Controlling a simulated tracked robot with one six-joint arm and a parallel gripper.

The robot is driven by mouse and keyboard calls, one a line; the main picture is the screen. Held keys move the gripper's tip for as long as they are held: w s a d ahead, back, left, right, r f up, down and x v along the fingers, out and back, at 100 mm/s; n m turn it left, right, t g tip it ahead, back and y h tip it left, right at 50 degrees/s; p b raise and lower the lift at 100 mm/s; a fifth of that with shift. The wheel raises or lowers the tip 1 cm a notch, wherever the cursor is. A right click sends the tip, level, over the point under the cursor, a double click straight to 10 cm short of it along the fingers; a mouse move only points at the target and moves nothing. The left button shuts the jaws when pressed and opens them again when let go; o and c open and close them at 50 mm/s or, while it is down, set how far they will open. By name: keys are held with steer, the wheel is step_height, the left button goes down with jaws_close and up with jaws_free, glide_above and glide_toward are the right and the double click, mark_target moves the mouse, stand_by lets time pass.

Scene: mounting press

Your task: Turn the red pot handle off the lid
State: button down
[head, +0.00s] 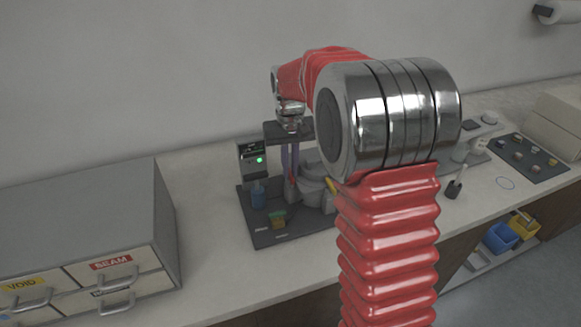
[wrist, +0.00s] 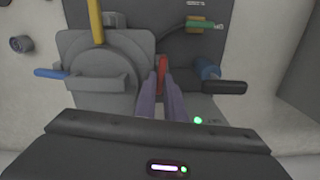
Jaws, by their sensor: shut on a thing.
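The red pot handle (wrist: 162,72) is at the centre of the wrist view, beside the grey pot with its round lid (wrist: 98,58). My gripper (wrist: 161,80) has its two purple fingers closed on either side of the handle. In the head view my gripper (head: 290,172) points down over the press base, and a small bit of red shows at its tips. The pot (head: 313,190) is partly hidden by my arm there. From these frames I cannot tell how far the handle is turned.
A yellow bar (wrist: 95,20) and a blue handle (wrist: 52,73) stick out from the pot. A blue cylinder (wrist: 207,70) and a green-yellow block (wrist: 200,24) are to the right. A grey drawer cabinet (head: 90,225) stands left of the press.

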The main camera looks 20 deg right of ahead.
steer(key=shift+a+r+n, duration=0.1)
steer(key=shift+n, duration=1.3)
steer(key=shift+w, duration=0.1)
steer(key=c, duration=1.8)
jaws_free()
steer(key=shift+c, duration=0.2)
step_height(320, 180, up, 14)
steer(key=shift+f, duration=0.2)
